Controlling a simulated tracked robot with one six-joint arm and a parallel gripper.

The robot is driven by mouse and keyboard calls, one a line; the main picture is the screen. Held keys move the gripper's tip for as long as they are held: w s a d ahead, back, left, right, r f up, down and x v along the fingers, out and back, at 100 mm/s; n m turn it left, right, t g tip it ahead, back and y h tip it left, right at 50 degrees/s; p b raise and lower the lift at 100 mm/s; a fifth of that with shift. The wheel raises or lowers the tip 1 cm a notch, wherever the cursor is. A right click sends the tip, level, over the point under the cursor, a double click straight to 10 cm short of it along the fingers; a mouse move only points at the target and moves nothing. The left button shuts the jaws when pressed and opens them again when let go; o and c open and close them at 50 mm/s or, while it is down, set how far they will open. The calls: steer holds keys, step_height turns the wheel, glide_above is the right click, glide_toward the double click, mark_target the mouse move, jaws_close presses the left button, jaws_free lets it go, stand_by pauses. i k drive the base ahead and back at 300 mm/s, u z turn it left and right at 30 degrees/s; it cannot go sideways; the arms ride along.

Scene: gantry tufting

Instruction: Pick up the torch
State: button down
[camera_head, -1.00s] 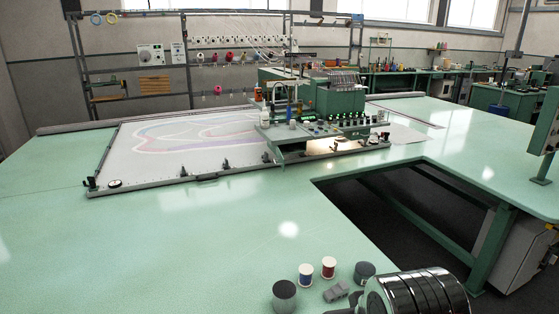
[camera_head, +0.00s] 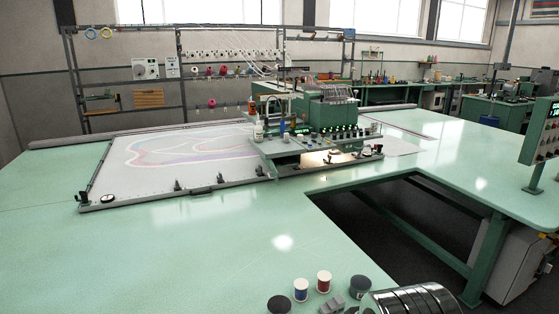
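I cannot pick out a torch with certainty in this view. The green table (camera_head: 180,250) fills the foreground. The gantry tufting machine (camera_head: 330,118) stands towards its back, with small bottles and other items on its front ledge too small to tell apart. My gripper does not show clearly. A black cylinder with shiny bands at the bottom right edge appears to be part of my arm, and it covers some of the near table.
Near the bottom edge stand a blue spool (camera_head: 301,290), a red spool (camera_head: 323,282), a dark pot (camera_head: 360,286), a dark round thing (camera_head: 279,304) and a grey piece (camera_head: 333,303). A framed cloth (camera_head: 140,180) lies left of the machine. The table has a cut-out at right.

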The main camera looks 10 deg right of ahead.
mark_target(282, 160)
steer(key=z, duration=1.85)
steer(key=i, duration=2.3)
